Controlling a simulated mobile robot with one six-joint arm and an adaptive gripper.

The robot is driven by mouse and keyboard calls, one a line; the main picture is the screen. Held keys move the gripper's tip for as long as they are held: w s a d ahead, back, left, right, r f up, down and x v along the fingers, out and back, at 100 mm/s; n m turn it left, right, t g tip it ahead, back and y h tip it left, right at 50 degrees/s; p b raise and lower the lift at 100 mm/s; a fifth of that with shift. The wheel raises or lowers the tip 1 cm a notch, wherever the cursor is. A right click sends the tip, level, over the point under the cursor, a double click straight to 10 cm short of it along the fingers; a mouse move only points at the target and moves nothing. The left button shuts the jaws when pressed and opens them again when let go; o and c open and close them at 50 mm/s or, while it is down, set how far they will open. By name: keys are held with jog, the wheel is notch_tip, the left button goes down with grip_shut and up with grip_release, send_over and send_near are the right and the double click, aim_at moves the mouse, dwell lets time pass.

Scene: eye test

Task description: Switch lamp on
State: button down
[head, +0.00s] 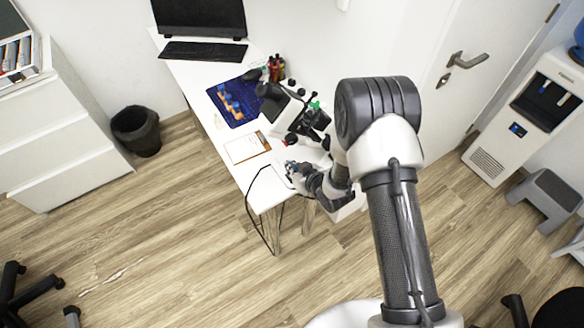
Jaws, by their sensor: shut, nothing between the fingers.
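No lamp can be made out for certain. A black and white device (310,122) with jointed-looking parts stands on the right side of the white desk (196,76); I cannot tell whether it is the lamp or where a switch is. My gripper (291,170) is shut and empty near the desk's front right edge, in front of the device. Its fingers are small and dark in this view. I cannot tell whether they touch the desk. My arm hides part of the area right of the device.
On the desk are a monitor (200,16), a keyboard (203,51), a blue mat (232,103), a framed sheet (246,147) and a pen holder (275,69). A black bin (136,131) stands left of it. A water dispenser (527,112) and grey step stool (547,200) are at right.

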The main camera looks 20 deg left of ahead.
jog(key=shift+a, duration=0.1)
jog(key=shift+w+a+f+g+h+p, duration=0.2)
jog(key=shift+w+g+h+p, duration=0.05)
jog(key=shift+g+h+p, duration=0.15)
jog(key=shift+a+f+g+h+p, duration=0.1)
jog(key=shift+f+g+h+p, duration=0.05)
jog(key=shift+g+h+p, duration=0.3)
jog(key=shift+w+a+f+b, duration=0.1)
jog(key=shift+f+b, duration=0.15)
jog(key=shift+b, duration=0.15)
